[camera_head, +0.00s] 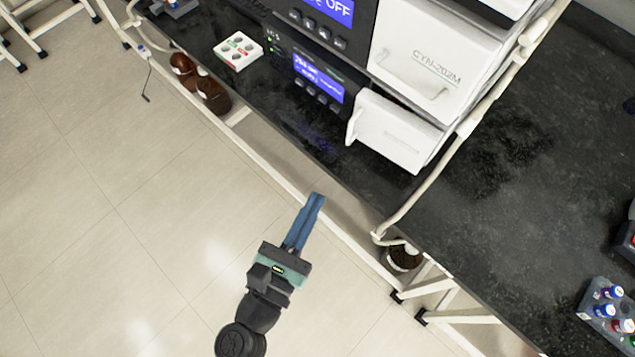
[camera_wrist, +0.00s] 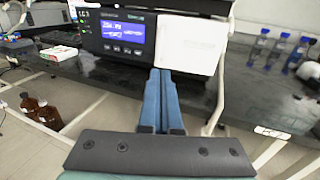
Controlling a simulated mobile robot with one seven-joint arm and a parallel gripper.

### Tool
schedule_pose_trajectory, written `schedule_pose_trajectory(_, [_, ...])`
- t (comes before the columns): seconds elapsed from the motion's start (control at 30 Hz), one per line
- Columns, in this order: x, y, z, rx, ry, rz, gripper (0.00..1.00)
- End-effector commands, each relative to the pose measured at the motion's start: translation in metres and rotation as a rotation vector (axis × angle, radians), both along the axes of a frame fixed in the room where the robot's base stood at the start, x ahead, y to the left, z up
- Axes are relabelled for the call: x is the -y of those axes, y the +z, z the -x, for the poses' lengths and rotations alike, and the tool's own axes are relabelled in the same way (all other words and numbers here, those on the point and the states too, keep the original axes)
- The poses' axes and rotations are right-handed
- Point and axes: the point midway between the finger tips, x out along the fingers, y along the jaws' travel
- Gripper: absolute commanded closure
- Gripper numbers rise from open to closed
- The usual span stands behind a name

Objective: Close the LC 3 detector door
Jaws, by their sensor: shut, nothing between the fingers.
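The LC 3 detector (camera_head: 318,82) sits low in the stack in the head view, with a lit blue screen; in the wrist view its screen (camera_wrist: 124,33) is up ahead. Its white door (camera_head: 398,132) is to the right of the screen and stands out from the unit's front, seemingly ajar; the exact angle is hard to tell. The door also shows in the wrist view (camera_wrist: 188,45). My gripper (camera_head: 318,197) is shut and empty, in front of the bench edge and apart from the door. In the wrist view its fingertips (camera_wrist: 160,72) overlap the door's lower left.
Brown bottles (camera_head: 212,95) stand below the bench edge at left. A pale tube frame (camera_head: 408,215) runs close to the door's right. Vials (camera_head: 606,310) stand on the dark bench at far right.

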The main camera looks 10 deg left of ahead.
Motion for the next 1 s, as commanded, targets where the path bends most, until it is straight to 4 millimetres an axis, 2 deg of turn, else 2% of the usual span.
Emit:
schedule_pose_trajectory(0.3, [0.020, 0.003, -0.066, 0.004, 0.001, 0.001, 1.00])
schedule_pose_trajectory(0.5, [0.031, 0.001, -0.099, 0.003, 0.002, -0.001, 1.00])
schedule_pose_trajectory(0.7, [0.037, -0.001, -0.116, 0.001, 0.002, 0.000, 1.00])
schedule_pose_trajectory(1.0, [0.037, -0.001, -0.119, 0.002, 0.002, 0.001, 1.00])
